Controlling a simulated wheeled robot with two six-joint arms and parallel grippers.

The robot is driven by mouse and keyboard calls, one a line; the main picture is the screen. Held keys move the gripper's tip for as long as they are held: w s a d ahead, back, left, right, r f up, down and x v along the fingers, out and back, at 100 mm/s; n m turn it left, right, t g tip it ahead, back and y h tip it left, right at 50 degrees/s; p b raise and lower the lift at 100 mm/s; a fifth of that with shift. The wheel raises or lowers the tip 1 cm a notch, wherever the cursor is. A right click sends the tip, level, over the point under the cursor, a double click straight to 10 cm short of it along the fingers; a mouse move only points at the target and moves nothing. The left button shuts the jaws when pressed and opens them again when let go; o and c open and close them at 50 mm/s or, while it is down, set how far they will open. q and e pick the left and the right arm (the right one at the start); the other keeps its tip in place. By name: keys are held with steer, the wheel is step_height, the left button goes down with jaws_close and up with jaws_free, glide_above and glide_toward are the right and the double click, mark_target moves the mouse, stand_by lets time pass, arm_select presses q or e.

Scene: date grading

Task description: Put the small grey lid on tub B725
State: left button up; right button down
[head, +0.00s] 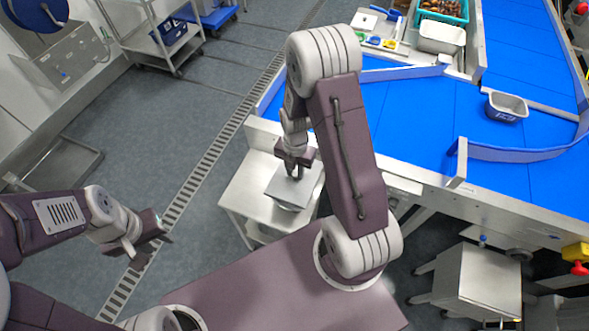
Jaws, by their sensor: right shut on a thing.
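My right gripper (294,170) points down over a small white side table (240,190) beside the conveyor. It is shut on a flat grey square piece, which looks like the small grey lid (283,187). A pale rounded edge shows just under the lid; I cannot tell whether it is a tub or whether the lid touches it. A small grey tub (506,108) stands on the blue conveyor at the right, without a lid on it. No tub label is readable, so I cannot tell which is B725. My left gripper (137,258) hangs over the floor at the left; its finger gap is unclear.
The blue conveyor (420,110) has raised guide rails (515,153). At the back are a pale container (441,38) and a teal crate (447,17) of dates. A steel cart (478,275) stands at the lower right. The floor at the left is largely clear.

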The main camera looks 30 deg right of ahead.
mark_target(295, 180)
step_height(295, 180, down, 5)
steer(key=b, duration=0.4)
steer(key=shift+w, duration=0.15)
steer(key=shift+f+b, duration=0.35)
steer(key=shift+w+f, duration=0.1)
steer(key=shift+f, duration=0.2)
stand_by(0.3)
steer(key=shift+f+b, duration=0.45)
steer(key=shift+f, duration=0.3)
stand_by(0.7)
steer(key=c, duration=1.1)
jaws_free()
